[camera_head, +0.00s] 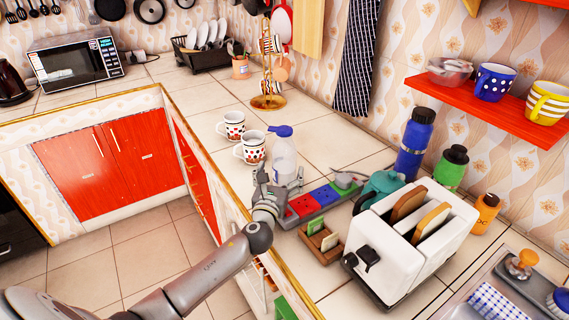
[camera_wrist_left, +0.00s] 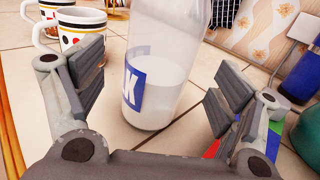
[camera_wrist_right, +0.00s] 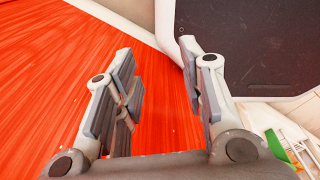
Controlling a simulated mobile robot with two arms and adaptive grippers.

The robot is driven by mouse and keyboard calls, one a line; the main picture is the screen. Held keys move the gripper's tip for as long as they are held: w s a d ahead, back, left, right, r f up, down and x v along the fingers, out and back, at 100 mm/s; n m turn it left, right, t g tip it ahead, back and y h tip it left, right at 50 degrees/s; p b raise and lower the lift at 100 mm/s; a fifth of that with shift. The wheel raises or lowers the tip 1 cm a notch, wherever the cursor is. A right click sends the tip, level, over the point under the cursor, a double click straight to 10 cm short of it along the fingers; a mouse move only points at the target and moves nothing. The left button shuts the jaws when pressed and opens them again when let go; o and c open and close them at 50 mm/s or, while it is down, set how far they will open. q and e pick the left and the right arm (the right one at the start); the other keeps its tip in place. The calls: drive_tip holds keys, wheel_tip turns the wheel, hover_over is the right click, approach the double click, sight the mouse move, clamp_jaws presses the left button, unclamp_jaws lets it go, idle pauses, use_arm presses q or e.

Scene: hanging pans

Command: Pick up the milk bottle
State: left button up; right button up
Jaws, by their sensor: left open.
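The milk bottle (camera_head: 284,160) stands upright on the tiled counter. It is clear with white milk, a blue cap and a blue label. In the left wrist view the bottle (camera_wrist_left: 152,80) stands between the spread fingers, with a visible gap on each side and its top cut off by the frame. My left gripper (camera_head: 278,184) is open, low at the bottle's near side. My right gripper (camera_wrist_right: 158,75) is open and empty in the right wrist view, in front of a red surface and a dark panel. It does not show in the head view.
Two dotted mugs (camera_head: 243,138) stand just left of the bottle. A red, blue and green divided tray (camera_head: 318,198) lies close on the right, with a wooden box (camera_head: 322,243), a teal teapot (camera_head: 378,188) and a white toaster (camera_head: 412,240) beyond. Counter behind the bottle is clear.

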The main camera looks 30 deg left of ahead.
sight(281, 170)
use_arm(q)
drive_tip(key=x, duration=0.4)
drive_tip(key=shift+r, duration=0.3)
drive_tip(key=shift+w, duration=0.35)
drive_tip(key=shift+a, duration=0.1)
use_arm(e)
drive_tip(key=shift+w+r, duration=0.15)
drive_tip(key=shift+w, duration=0.4)
drive_tip(key=shift+w+r, duration=0.15)
drive_tip(key=shift+w, duration=0.35)
use_arm(q)
drive_tip(key=c, duration=1.3)
drive_tip(key=shift+c, duration=0.6)
use_arm(e)
drive_tip(key=shift+s+a, duration=0.1)
drive_tip(key=shift+s, duration=0.2)
